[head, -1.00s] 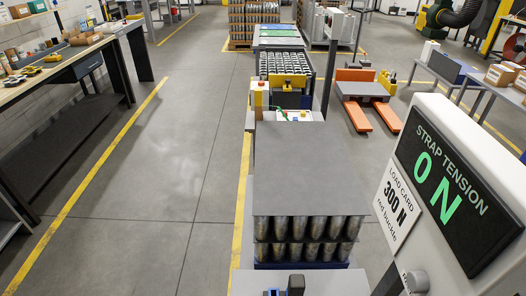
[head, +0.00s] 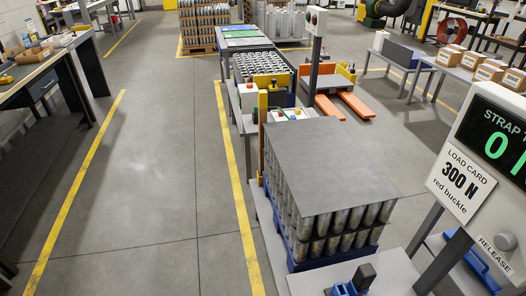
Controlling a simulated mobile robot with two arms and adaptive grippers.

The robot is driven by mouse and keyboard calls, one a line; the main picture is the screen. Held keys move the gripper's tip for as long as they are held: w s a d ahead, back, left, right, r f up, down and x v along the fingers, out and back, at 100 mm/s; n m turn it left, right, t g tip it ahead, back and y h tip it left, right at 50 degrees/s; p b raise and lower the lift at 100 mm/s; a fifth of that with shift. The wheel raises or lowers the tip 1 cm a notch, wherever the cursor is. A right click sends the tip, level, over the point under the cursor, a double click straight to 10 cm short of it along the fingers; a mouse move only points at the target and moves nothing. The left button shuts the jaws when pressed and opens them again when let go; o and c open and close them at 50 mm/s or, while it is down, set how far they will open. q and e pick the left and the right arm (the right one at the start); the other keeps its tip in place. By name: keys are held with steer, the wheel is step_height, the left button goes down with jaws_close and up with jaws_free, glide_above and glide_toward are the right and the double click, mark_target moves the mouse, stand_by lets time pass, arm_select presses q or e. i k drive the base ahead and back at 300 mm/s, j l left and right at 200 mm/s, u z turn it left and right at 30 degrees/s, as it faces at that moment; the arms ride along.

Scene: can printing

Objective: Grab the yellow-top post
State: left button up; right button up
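The yellow-top post (head: 262,106) stands upright at the far left corner of the strapped-can stack, with a yellow upper part and a brownish lower part. Its lower end is partly hidden beside the stack. The stack (head: 322,165) is several can rows under a grey top sheet, on a blue base. Neither of my grippers is in view, so nothing shows of what they hold.
A console (head: 490,170) with a load card reading 300 N, red buckle, stands at right. A grey table (head: 395,268) with a blue device (head: 350,284) is in front. A conveyor (head: 265,62) runs behind the stack. Open floor (head: 150,190) lies to the left.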

mark_target(262, 94)
steer(key=j+z, duration=0.1)
steer(key=j, duration=0.15)
steer(key=i+z, duration=0.1)
steer(key=z, duration=0.25)
steer(key=j+z, duration=0.15)
steer(key=z, duration=0.2)
steer(key=i+j+z, duration=0.15)
steer(key=z, duration=0.15)
steer(key=i+j+z, duration=0.15)
steer(key=j, duration=0.25)
steer(key=i+j+z, duration=0.15)
steer(key=j, duration=0.2)
steer(key=i+j+z, duration=0.15)
steer(key=j, duration=0.3)
steer(key=i+j+z, duration=0.2)
steer(key=j, duration=0.2)
steer(key=j+z, duration=0.15)
steer(key=j, duration=0.25)
